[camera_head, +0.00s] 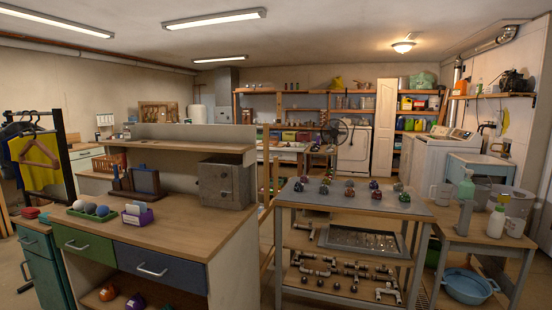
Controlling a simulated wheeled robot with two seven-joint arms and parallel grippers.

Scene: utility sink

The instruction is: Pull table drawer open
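A wooden-topped table (222,227) stands at the front left and has two drawers below its top. The left drawer (98,258) has a green front with a light bar handle. The right drawer (185,277) has a blue-grey front with a light bar handle. Both drawer fronts look shut and flush with the table. I cannot tell from the picture which drawer the task names. Neither of my grippers shows in the head view.
On the table are a green tray (88,216) of balls, a purple card holder (137,219) and a grey safe-like box (224,184). A teal cabinet (38,262) stands close on the left. A grey-topped bench (345,200) with pipe fittings stands to the right.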

